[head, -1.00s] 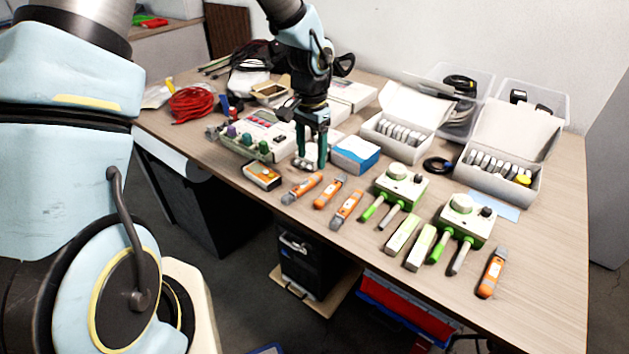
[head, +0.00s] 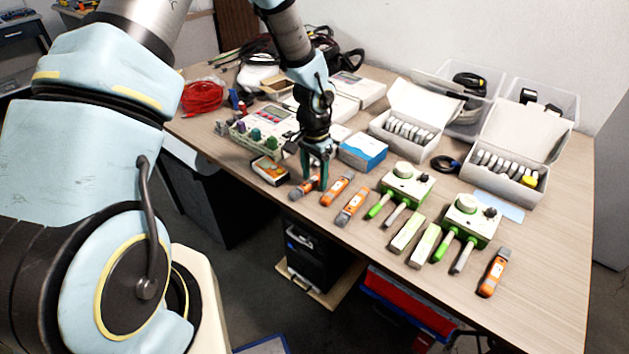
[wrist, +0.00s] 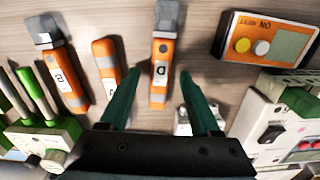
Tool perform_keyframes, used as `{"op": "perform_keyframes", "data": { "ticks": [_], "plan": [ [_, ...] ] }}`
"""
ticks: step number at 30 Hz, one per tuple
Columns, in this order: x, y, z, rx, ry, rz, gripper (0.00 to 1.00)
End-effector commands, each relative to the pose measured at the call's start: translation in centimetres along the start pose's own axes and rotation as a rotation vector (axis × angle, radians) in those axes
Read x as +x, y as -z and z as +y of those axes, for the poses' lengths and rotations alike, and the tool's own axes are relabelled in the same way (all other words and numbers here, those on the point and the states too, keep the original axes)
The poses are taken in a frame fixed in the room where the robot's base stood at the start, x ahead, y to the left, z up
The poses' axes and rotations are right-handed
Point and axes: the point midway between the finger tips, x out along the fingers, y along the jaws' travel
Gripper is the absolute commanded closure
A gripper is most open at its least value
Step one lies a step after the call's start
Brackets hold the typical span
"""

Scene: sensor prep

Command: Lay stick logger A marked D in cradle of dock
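An orange and grey stick logger (wrist: 162,60) with a white label lies on the table; its letter looks like a D turned round. In the head view it is the leftmost logger (head: 303,189), partly hidden by my gripper (head: 314,187). In the wrist view my open gripper (wrist: 158,76) has one finger on each side of its lower part, with gaps. Two similar loggers lie beside it, the middle one (wrist: 105,65) and one (wrist: 66,80) whose letter looks like B. Two green and white units (head: 405,184) (head: 466,220) have rods in front; I cannot tell which thing is the dock.
An orange boxed meter (head: 270,170) lies left of my gripper, a blue and white box (head: 362,151) behind it. Two pale green-white blocks (head: 406,232) (head: 424,245) and another orange logger (head: 493,272) lie to the right. Open white cartons (head: 405,132) (head: 503,182) stand behind.

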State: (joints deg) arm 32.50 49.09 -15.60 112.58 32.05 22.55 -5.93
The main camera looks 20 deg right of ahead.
Motion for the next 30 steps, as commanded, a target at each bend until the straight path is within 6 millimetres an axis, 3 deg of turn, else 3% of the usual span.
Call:
{"op": "perform_keyframes", "data": {
  "ticks": [2, 16, 30],
  "plan": [
    [-0.01, 0.0, 0.0, 0.0, 0.0, 0.0, 0.46],
    [-0.03, -0.01, -0.02, 0.0, 0.0, 0.0, 0.99],
    [-0.15, 0.02, -0.03, 0.0, 0.0, 0.001, 1.0]
  ]
}}
